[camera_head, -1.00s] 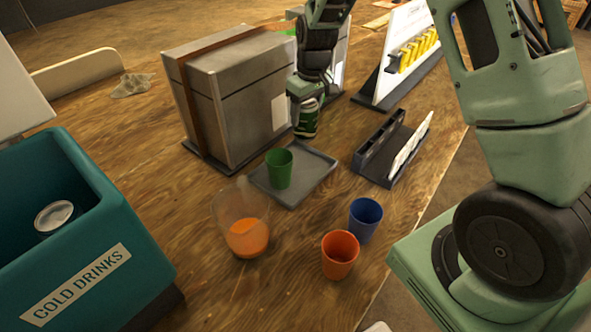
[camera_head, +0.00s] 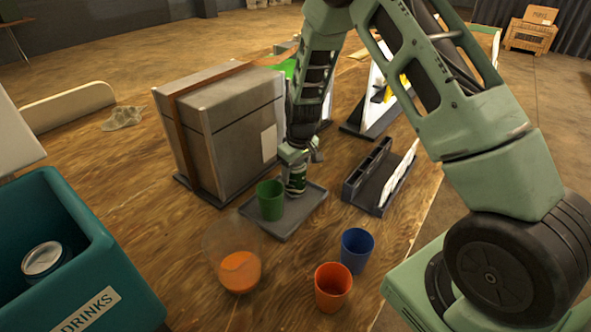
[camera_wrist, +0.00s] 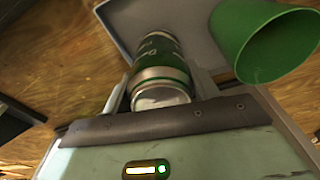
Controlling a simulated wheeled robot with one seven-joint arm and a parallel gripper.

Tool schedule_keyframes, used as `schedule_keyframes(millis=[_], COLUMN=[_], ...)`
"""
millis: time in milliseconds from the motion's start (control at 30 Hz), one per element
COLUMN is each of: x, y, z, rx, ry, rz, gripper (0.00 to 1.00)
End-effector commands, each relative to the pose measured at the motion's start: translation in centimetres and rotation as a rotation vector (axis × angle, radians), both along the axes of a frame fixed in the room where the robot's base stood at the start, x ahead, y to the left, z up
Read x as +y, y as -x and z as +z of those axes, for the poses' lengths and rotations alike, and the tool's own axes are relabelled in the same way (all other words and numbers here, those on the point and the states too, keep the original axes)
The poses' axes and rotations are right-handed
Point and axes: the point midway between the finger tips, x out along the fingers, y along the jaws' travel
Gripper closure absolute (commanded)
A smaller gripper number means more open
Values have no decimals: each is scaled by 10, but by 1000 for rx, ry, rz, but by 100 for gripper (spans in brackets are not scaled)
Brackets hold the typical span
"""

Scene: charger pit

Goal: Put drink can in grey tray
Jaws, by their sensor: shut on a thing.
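A green and silver drink can (camera_head: 296,182) is upright in my gripper (camera_head: 298,172), over the back part of the grey tray (camera_head: 284,228). In the wrist view the can (camera_wrist: 161,68) sits between the two fingers of my gripper (camera_wrist: 160,90), which is shut on it. The grey tray (camera_wrist: 188,32) shows behind the can there. I cannot tell whether the can's base touches the tray. A green cup (camera_head: 270,200) stands on the tray, left of the can; it also shows in the wrist view (camera_wrist: 268,42).
A large grey box (camera_head: 225,130) stands behind and left of the tray. A dark holder (camera_head: 368,180) is to the right. A jug with orange drink (camera_head: 238,268), an orange cup (camera_head: 332,290) and a blue cup (camera_head: 357,248) stand in front. A teal cooler (camera_head: 95,270) is at left.

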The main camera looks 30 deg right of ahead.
Motion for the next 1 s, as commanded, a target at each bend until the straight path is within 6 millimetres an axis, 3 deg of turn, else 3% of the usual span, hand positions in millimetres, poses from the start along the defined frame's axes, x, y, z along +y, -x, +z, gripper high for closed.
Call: schedule_keyframes(millis=[67,100,167,567,1000], x=[0,0,0,0,-2], y=[0,0,0,0,10], z=[-3,-3,-2,6,91], rx=[-1,0,0,-2,-5], ry=[0,0,0,0,0], rz=[0,0,0,0,1], gripper=[75,33,19,19,19])
